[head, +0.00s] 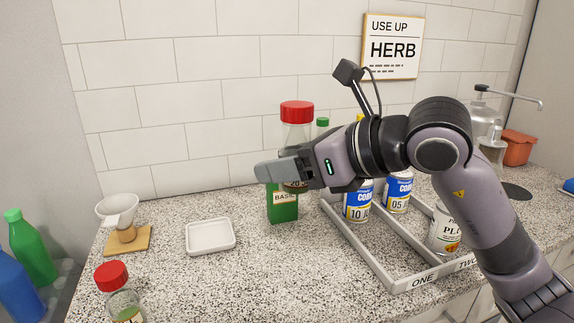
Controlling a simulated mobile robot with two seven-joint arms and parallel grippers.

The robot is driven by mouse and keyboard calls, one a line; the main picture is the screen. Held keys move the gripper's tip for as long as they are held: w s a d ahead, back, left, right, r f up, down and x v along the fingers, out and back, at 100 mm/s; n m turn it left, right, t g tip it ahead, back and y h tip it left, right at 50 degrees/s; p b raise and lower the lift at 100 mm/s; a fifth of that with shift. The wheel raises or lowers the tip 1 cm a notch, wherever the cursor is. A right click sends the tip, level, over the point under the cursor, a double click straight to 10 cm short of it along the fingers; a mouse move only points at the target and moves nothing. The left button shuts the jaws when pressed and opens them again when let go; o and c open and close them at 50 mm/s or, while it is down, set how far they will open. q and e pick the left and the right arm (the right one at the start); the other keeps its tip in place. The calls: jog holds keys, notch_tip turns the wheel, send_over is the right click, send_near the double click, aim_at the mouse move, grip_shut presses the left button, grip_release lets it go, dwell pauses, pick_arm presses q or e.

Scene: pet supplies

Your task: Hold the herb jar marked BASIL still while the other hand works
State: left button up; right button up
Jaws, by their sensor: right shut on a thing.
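The BASIL herb jar (283,208) stands upright on the speckled counter, with a red lid, clear upper body and a green lower part with a BASIL label. My right gripper (283,172) reaches across it from the right and is shut on the jar around its middle. The fingers hide that part of the jar. My left gripper is not in view.
A divided tray (403,288) marked ONE and TWO holds several cans at right. A white dish (210,250), a funnel (117,207) on a wooden stand and another red-lidded jar (112,278) are at left. A sign (392,47) hangs behind. The front-centre counter is clear.

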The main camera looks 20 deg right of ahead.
jog(key=shift+o, duration=1.3)
grip_shut()
jog(key=shift+d+f, duration=0.1)
jog(key=shift+f, duration=0.3)
jog(key=s+d+f+p, duration=0.1)
jog(key=d+f, duration=0.1)
jog(key=f, duration=0.3)
jog(key=s+d+f+m+t+h+p, duration=0.1)
jog(key=s+d+f+p, duration=0.1)
jog(key=f, duration=0.3)
jog(key=s+d+f+m+h+p, duration=0.1)
jog(key=d+f, duration=0.2)
jog(key=f, duration=0.2)
jog(key=shift+s+d+p, duration=0.25)
jog(key=shift+s+p, duration=0.1)
jog(key=shift+s+d+f+t, duration=0.3)
jog(key=shift+s+d+f, duration=0.1)
jog(key=shift+s+f, duration=0.1)
